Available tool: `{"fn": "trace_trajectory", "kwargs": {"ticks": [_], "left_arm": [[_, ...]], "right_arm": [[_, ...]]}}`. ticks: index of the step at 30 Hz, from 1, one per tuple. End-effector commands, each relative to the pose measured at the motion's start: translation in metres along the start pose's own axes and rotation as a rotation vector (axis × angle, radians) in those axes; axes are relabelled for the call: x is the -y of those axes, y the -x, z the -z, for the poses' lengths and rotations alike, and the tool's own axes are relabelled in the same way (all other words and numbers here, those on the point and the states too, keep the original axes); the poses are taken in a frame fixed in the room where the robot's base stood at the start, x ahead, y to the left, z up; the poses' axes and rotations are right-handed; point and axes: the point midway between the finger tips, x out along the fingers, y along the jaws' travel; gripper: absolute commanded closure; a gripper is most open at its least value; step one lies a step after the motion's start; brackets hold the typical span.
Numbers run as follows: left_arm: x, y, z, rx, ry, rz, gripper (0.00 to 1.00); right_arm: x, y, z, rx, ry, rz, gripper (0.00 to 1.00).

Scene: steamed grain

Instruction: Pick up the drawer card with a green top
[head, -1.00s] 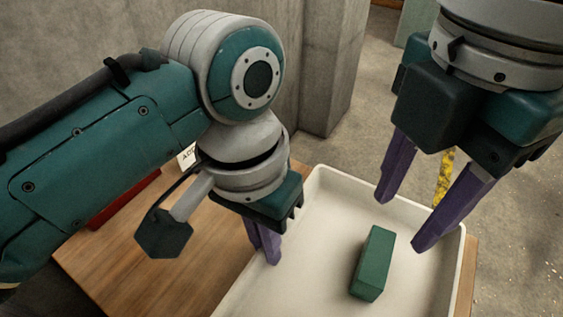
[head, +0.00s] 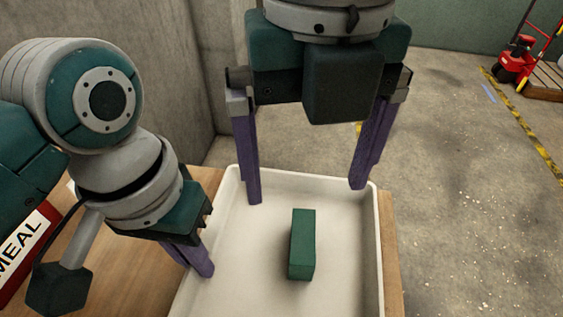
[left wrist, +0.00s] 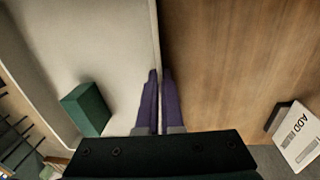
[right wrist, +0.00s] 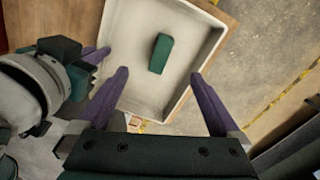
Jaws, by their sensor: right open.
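A solid green block (head: 302,245) lies in a white tray (head: 380,255); whether it is the drawer card I cannot tell. It also shows in the right wrist view (right wrist: 161,54) and the left wrist view (left wrist: 87,108). My right gripper (head: 306,194) is open and empty above the tray, its fingers spread wide and pointing down, apart from the block. My left gripper (head: 200,273) is beside the tray's left wall. Its fingers (left wrist: 159,70) are nearly together by the tray rim, with nothing seen between them.
The tray stands on a wooden table (left wrist: 225,60). A sign reading "MEAL" (head: 25,248) lies at the left; a white card reading "ADD" (left wrist: 298,137) shows in the left wrist view. A red pallet truck (head: 518,58) stands far back right. Concrete floor is clear at the right.

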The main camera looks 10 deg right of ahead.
Motion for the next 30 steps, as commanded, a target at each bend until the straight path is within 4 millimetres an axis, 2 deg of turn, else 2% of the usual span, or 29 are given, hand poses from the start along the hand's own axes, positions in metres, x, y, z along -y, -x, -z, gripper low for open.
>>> {"fn": "trace_trajectory", "kwargs": {"ticks": [3, 9, 15, 20, 30], "left_arm": [[0.000, 0.000, 0.000, -0.001, 0.000, 0.000, 1.00], [0.000, 0.000, 0.000, -0.001, 0.000, 0.000, 1.00], [0.000, 0.000, 0.000, -0.001, 0.000, 0.000, 1.00], [0.000, 0.000, 0.000, -0.001, 0.000, 0.000, 1.00], [0.000, 0.000, 0.000, -0.001, 0.000, 0.000, 1.00]], "right_arm": [[0.000, 0.003, -0.001, 0.002, 0.338, 0.001, 0.00], [0.000, 0.007, -0.002, 0.000, 0.867, 0.001, 0.00], [0.001, 0.009, -0.002, -0.003, 1.205, 0.001, 0.00], [0.001, 0.004, -0.001, -0.006, 1.311, -0.001, 0.00], [0.000, -0.052, 0.000, -0.006, 1.321, -0.002, 0.00]]}}
